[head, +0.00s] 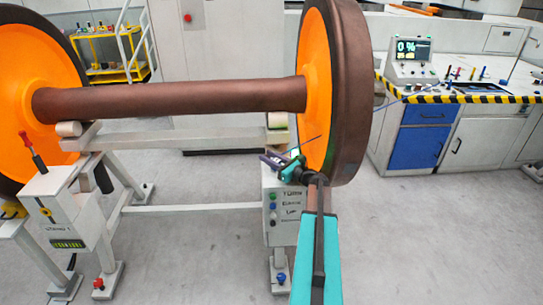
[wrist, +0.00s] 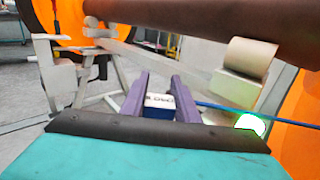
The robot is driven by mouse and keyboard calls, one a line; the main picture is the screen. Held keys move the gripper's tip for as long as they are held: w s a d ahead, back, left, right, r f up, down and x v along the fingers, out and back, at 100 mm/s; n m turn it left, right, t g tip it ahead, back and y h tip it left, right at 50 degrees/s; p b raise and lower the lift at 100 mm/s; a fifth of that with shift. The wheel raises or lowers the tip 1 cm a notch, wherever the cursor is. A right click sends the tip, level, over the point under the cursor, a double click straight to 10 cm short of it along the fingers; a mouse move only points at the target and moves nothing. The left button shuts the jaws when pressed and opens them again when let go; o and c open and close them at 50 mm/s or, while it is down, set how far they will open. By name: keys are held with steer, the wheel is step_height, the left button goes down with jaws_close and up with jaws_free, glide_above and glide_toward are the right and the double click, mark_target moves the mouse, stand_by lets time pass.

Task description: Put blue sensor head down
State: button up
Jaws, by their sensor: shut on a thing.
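My gripper (head: 271,160) is in front of the right wheel's inner side, above the control box on the stand. In the wrist view its two purple fingers (wrist: 160,88) are shut on the blue sensor head (wrist: 158,111), a small block with a blue front and a white, lettered top. A thin blue line, perhaps its cable or rod, runs from beside the right finger to the right. In the head view the sensor head is too small and hidden to make out clearly.
The wheelset axle (head: 170,98) spans above the stand beam (head: 180,142), close to my gripper. The orange right wheel (head: 314,90) stands near my arm. A control box with buttons (head: 286,212) is below. A workbench (head: 460,98) stands at right, a yellow cart (head: 108,73) behind.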

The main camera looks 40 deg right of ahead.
mark_target(279, 162)
steer(key=shift+f+b, duration=0.2)
steer(key=shift+b, duration=0.1)
steer(key=o, duration=1.1)
steer(key=shift+r+p, duration=0.2)
steer(key=shift+p, duration=0.1)
steer(key=s, duration=0.2)
steer(key=s+b, duration=0.1)
steer(key=s, duration=0.2)
steer(key=s+b, duration=0.1)
steer(key=s, duration=0.1)
steer(key=shift+s+d, duration=0.25)
steer(key=shift+o, duration=0.5)
